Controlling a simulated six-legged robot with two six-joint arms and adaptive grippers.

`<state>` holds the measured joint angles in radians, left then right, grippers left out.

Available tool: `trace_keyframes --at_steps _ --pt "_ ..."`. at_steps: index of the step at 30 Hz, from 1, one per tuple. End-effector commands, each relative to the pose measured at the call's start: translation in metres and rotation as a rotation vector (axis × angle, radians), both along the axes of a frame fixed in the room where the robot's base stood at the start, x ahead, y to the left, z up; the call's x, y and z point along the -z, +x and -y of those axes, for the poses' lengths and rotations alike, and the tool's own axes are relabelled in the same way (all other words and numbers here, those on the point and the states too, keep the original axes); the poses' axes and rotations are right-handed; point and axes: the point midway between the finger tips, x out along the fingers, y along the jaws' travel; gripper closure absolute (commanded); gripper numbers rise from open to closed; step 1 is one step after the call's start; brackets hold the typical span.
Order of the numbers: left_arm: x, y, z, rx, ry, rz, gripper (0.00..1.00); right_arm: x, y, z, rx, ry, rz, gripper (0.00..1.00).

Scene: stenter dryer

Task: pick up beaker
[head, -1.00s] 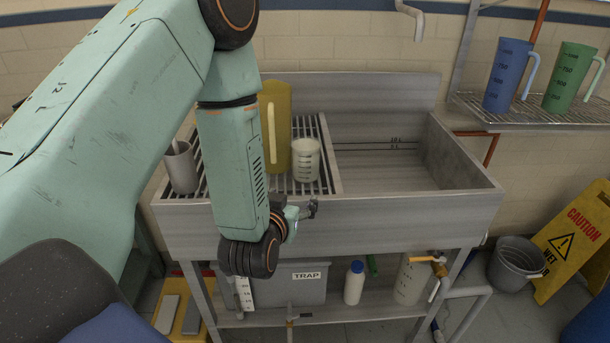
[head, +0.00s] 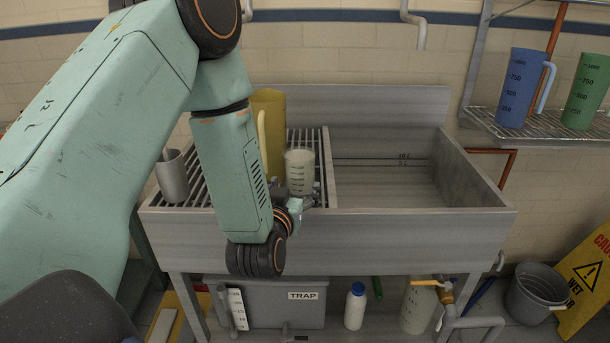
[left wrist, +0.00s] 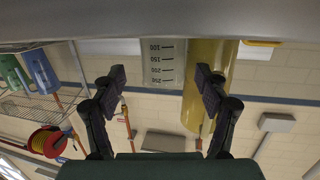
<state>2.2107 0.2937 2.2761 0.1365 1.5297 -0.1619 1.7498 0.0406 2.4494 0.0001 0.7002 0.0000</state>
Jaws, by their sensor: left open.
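The beaker (head: 299,172) is a small translucent whitish cup with dark graduation marks. It stands upright on the slatted rack at the left of the sink, right of the yellow jug. My left gripper (head: 312,197) is at the rack's front edge, just in front of the beaker's lower part. In the left wrist view, which is upside down, the beaker (left wrist: 163,65) shows between the spread fingers of the left gripper (left wrist: 160,80). The gripper is open and holds nothing. Whether a finger touches the beaker cannot be told. My right gripper is not in view.
The tall yellow jug (head: 269,125) stands close beside the beaker; it also shows in the left wrist view (left wrist: 203,88). A grey cup (head: 172,177) is further left on the rack. The sink basin (head: 385,187) is empty. Blue (head: 522,88) and green (head: 586,92) jugs stand on the right shelf.

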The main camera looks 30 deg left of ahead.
Motion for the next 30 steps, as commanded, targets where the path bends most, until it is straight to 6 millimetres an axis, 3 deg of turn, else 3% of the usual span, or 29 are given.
trace_keyframes --at_steps 18,26,30 --pt "0.019 0.062 -0.020 -0.002 0.000 -0.001 0.26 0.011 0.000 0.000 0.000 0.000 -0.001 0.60" --pt "0.018 0.065 -0.021 -0.002 0.000 -0.002 0.26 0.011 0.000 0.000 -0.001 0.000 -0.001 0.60" --pt "0.018 0.065 -0.021 -0.002 0.000 -0.002 0.38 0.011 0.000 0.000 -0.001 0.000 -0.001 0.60"
